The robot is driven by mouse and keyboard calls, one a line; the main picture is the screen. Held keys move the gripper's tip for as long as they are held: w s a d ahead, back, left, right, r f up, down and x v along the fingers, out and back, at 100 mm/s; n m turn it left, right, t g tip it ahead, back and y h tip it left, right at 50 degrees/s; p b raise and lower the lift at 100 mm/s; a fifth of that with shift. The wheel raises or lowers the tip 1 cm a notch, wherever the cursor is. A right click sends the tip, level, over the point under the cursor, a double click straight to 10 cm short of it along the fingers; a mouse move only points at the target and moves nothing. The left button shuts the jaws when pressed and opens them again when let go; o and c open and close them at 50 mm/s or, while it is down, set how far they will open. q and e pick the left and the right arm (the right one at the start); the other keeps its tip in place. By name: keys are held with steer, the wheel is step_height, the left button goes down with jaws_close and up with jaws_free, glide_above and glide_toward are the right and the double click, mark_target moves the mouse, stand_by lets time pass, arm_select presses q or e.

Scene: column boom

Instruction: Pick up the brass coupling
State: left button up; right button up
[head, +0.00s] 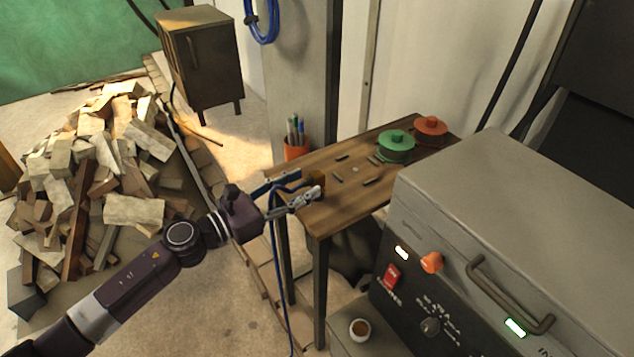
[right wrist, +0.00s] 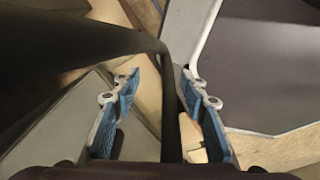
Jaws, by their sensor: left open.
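A small brown-gold block, which looks like the brass coupling (head: 317,181), sits near the left front edge of the wooden table (head: 345,205). My left gripper (head: 306,196) reaches in from the left with its jaws open. Its fingertips are right at the near side of the coupling and partly cover it; I cannot tell whether they touch. My right gripper (right wrist: 165,100) shows only in the right wrist view, with its blue-padded fingers apart. A dark bar passes between them in the picture, and the coupling does not show there.
On the table are a green spool (head: 396,146), a red spool (head: 430,128), several small dark pieces and an orange pen cup (head: 296,150). A grey machine (head: 500,210) stands close on the right. A small cup (head: 360,329) is below the table. A rubble pile (head: 100,170) lies left.

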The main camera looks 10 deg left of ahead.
mark_target(311, 178)
arm_select(q)
steer(key=p+x, duration=0.1)
steer(key=x, duration=0.3)
steer(key=shift+w+d+r+p, duration=0.1)
steer(key=shift+w+r+p, duration=0.1)
steer(key=shift+w+p, duration=0.15)
steer(key=shift+w+d+f, duration=0.15)
steer(key=shift+w+d, duration=0.05)
jaws_close()
